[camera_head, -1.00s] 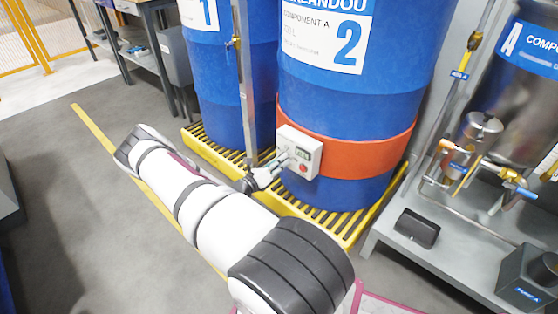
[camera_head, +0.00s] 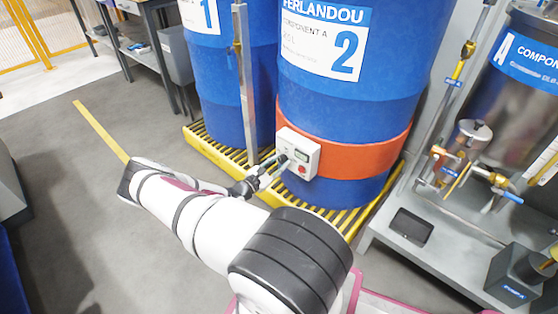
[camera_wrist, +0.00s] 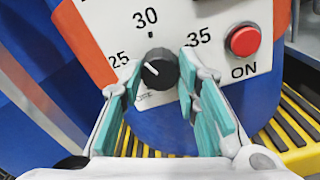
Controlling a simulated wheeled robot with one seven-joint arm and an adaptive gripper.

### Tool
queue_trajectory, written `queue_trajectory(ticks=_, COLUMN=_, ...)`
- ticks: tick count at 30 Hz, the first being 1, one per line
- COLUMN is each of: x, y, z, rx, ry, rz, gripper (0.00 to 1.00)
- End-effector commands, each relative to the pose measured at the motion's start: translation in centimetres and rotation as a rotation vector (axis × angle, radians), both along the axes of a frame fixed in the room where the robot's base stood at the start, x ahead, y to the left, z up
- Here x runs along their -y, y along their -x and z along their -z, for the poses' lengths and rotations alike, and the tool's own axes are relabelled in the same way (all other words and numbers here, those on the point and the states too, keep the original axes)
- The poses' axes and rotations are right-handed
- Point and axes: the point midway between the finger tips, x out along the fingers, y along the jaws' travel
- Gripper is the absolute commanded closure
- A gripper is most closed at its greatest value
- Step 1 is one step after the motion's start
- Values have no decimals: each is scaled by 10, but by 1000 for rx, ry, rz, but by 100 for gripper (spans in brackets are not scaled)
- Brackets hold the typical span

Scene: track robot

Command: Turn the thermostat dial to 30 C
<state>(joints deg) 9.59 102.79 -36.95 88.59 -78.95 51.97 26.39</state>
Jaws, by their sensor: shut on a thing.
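The thermostat dial (camera_wrist: 162,68) is a round black knob with a white pointer line. It is on a white control box (camera_head: 300,153) fixed to the orange band around blue drum 2. In the wrist view the scale reads 25, 30 and 35. The pointer slants up and left, between 25 and 30. My gripper (camera_wrist: 163,64) has its teal-padded fingers on both sides of the dial, shut on it. In the head view my gripper (camera_head: 280,163) reaches the box's left part, and the dial is mostly hidden there.
A red ON button (camera_wrist: 242,41) is right of the dial. A vertical metal post (camera_head: 245,90) stands close left of the box. Yellow grating (camera_head: 215,150) lies under the drums. A steel tank and valves (camera_head: 470,150) stand at right.

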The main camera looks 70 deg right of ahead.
Motion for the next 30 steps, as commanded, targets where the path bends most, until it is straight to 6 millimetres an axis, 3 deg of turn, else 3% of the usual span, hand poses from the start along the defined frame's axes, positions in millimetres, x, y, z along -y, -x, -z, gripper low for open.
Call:
queue_trajectory(ticks=15, x=-1, y=-1, z=0, rx=373, ry=116, rz=-2, gripper=98)
queue_trajectory(ticks=30, x=-1, y=-1, z=1, rx=477, ry=148, rz=-1, gripper=98)
